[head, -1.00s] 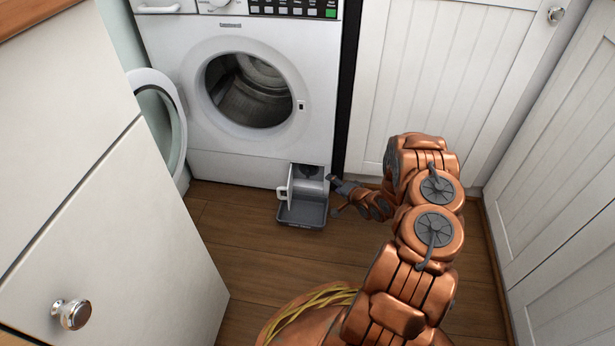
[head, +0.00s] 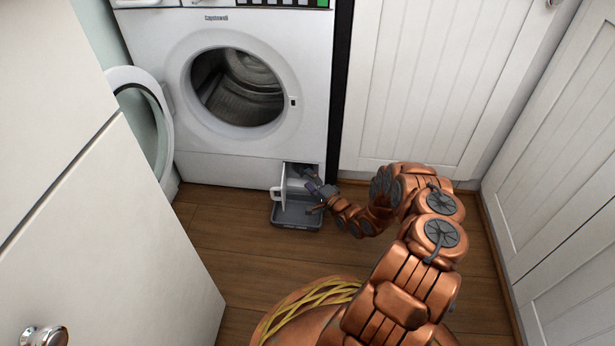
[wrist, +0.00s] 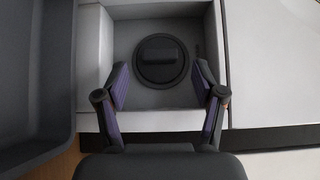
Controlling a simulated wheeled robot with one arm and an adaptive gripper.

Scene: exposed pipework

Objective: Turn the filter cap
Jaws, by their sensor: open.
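The filter cap (wrist: 160,62) is a dark round disc with a raised grip bar across it, at the back of a recess low in the washing machine's front. It shows in the wrist view; in the head view my gripper and the recess shadow hide it. My gripper (wrist: 163,88) is open and empty, with its two fingers apart in front of the cap, one to each side below it. In the head view my gripper (head: 318,190) is at the mouth of the recess, pointing in. The fingers look apart from the cap.
The washing machine (head: 235,165) has its round door (head: 145,120) swung open to the left. The recess flap (head: 278,193) stands open. A grey tray (head: 296,216) lies on the floor below the recess. White cabinets (head: 420,80) stand at the right; wooden floor (head: 230,250) is clear in front.

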